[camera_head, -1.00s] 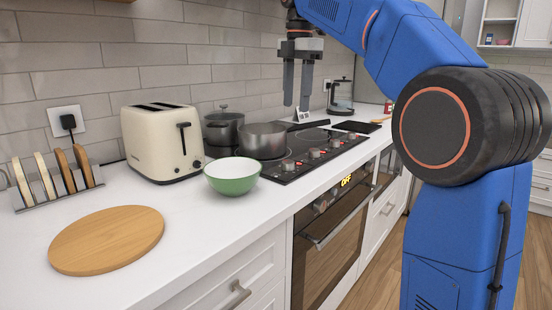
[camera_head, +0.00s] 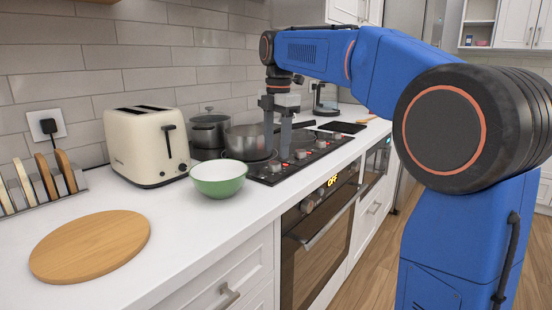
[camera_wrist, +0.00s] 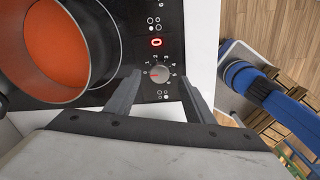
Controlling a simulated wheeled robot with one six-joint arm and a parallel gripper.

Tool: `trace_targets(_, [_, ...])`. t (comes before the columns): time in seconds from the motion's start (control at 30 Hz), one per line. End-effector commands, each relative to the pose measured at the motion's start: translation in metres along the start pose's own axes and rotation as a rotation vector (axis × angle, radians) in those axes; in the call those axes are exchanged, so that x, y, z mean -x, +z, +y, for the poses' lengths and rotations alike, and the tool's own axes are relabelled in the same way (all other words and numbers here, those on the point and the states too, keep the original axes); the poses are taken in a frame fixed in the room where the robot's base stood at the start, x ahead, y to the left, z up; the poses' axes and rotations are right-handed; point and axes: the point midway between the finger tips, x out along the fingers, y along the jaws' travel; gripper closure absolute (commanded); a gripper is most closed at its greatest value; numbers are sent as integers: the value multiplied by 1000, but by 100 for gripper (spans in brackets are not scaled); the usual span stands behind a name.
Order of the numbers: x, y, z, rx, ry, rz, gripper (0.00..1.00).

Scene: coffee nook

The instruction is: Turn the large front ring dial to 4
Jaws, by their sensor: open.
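In the wrist view a round grey dial (camera_wrist: 158,74) sits on the black cooktop (camera_wrist: 172,20), with numbers around it and a red 0 on the display beside it. Small ring symbols are printed near it. Whether this is the large front ring dial I cannot tell for sure. My gripper (camera_wrist: 160,77) is open, with one finger on each side of the dial; contact is not visible. In the head view my gripper (camera_head: 277,157) points down at the front edge of the cooktop, by the nearest of several dials. The saucepan and fingers partly cover that area.
A saucepan (camera_head: 244,143), orange inside in the wrist view (camera_wrist: 40,45), stands close beside the fingers. A dark pot (camera_head: 209,131), a green bowl (camera_head: 219,182) and a toaster (camera_head: 140,148) stand to the left. The oven (camera_head: 320,245) is below and displays OFF.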

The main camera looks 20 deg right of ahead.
Motion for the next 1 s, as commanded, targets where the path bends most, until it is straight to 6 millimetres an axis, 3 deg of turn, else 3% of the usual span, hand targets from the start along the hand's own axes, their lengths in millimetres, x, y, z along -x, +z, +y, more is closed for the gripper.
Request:
trace_targets(0.1, [-19,0,-1,0,-3,1,52])
trace_targets(0.3, [-38,0,0,0,-2,0,52])
trace_targets(0.67, [-43,0,0,0,-1,0,52])
trace_targets(0.7, [-43,0,0,0,-1,0,54])
trace_targets(0.87, [-43,0,0,0,0,0,92])
trace_targets(1.0, [-43,0,0,-1,0,0,93])
